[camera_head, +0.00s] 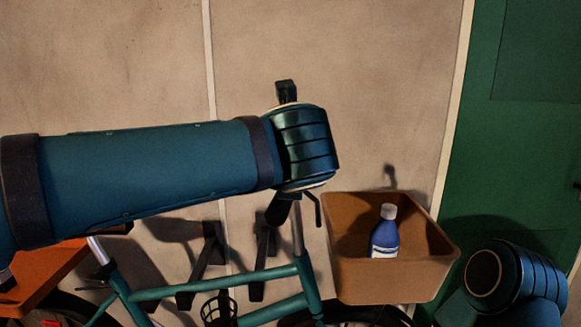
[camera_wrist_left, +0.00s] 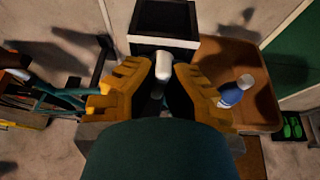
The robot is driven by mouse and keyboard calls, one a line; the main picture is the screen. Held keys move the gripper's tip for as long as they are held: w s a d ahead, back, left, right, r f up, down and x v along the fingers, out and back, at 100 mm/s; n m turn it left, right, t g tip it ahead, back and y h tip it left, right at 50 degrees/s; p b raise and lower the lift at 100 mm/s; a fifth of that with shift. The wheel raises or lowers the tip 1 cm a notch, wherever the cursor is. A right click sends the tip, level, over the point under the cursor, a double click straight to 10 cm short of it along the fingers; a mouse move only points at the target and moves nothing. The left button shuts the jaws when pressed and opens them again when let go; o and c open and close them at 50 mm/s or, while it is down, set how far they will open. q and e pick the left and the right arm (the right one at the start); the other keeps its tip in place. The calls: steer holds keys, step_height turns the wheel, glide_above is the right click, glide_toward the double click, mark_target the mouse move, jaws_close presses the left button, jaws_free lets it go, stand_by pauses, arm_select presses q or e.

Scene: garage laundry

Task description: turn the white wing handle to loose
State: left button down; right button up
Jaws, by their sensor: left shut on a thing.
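The white wing handle (camera_wrist_left: 162,65) shows in the left wrist view, between the two yellow-brown fingers of my left gripper (camera_wrist_left: 162,73). The gripper is shut on it, one finger on each side. A dark shaft-like part lies below the handle, mostly shaded. In the head view my left arm crosses from the left and its wrist hides the handle and the gripper. My right gripper is in neither view; only a part of my right arm shows at the lower right of the head view.
A black and white box-like part (camera_wrist_left: 164,22) sits just beyond the handle. A brown bin (camera_head: 392,279) with a blue bottle (camera_head: 385,238) hangs to the right. A green bicycle (camera_head: 215,283) is below, an orange surface (camera_head: 45,272) at left, and a green door (camera_head: 515,140) at right.

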arm_select(q)
steer(key=shift+w+a+f+n, duration=0.1)
steer(key=shift+f+n, duration=0.15)
steer(key=shift+n, duration=0.15)
stand_by(0.3)
steer(key=c, duration=1.1)
jaws_free()
steer(key=shift+c, duration=0.2)
steer(key=shift+o, duration=0.6)
steer(key=shift+w, duration=0.3)
steer(key=shift+s+r+h, duration=0.3)
steer(key=shift+s+r, duration=0.1)
steer(key=shift+s, duration=0.4)
steer(key=v, duration=1)
steer(key=shift+s, duration=0.2)
